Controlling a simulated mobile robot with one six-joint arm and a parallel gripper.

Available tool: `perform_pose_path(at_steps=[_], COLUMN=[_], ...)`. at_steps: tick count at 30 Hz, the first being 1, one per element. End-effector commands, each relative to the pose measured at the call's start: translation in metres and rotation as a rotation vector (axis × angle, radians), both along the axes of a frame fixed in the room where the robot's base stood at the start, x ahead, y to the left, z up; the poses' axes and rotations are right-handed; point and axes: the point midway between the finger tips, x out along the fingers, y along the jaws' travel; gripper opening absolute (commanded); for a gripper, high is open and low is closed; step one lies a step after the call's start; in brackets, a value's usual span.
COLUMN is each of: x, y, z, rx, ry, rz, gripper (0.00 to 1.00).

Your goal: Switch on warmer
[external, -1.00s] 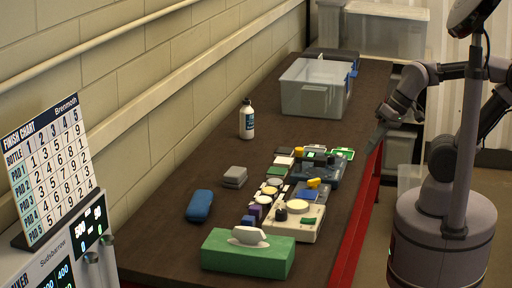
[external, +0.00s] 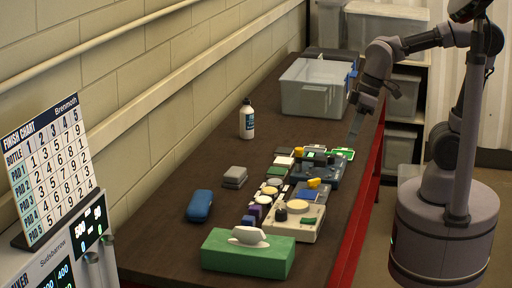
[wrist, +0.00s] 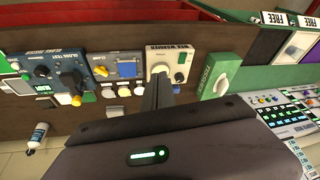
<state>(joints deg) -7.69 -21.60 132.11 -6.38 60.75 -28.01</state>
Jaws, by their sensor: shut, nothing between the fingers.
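The wax warmer (external: 290,227) is a cream box with a round pale top, a dark knob and a green part, on the near right of the bench. In the wrist view the wax warmer (wrist: 188,57) carries its printed name, and its round part is partly behind my fingers. My gripper (external: 353,136) is shut and empty, pointing down above the bench's right edge, well beyond the warmer and apart from it. Its dark fingers also show in the wrist view (wrist: 158,88). The switch's setting is too small to tell.
A blue case (external: 200,206), a grey block (external: 234,176) and a white bottle (external: 247,122) stand further left. A clear bin (external: 310,95) stands behind.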

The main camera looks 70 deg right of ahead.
Motion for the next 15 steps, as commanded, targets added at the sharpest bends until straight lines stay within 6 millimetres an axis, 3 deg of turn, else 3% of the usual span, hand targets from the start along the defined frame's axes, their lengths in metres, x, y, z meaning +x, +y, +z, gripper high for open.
perform_pose_path(at_steps=[1,3,9,15], x=[0.019,0.044,0.086,0.095], y=[0.015,0.038,0.094,0.116], z=[0.017,0.017,-0.014,-0.037], rx=[-0.057,-0.131,-0.244,-0.267], ry=[0.044,0.09,0.193,0.23], rz=[0.18,0.455,1.076,1.318], gripper=[0.0,0.0,0.0,0.0])
